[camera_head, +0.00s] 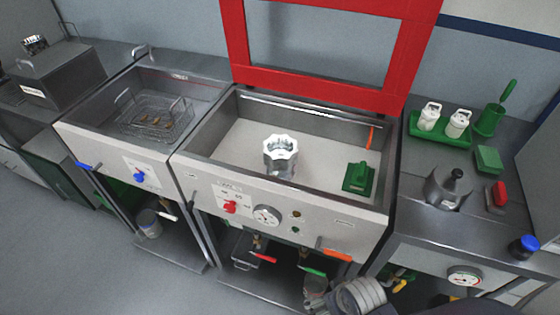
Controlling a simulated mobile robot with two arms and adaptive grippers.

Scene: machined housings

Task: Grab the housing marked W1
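A silvery-white housing (280,147) with a scalloped, flanged top and a hollow centre stands upright in the wide middle basin (225,148). A shadowed side of its lower body shows beneath the flange. No W1 mark can be read on it from here. No other similar housing is clearly seen.
A green block-like tool (358,178) lies in the basin's right end. A red-framed raised lid (310,78) stands behind. A wire basket (153,117) sits in the left basin. The right counter holds a green tray (440,137) with two white containers. Basin floor around the housing is clear.

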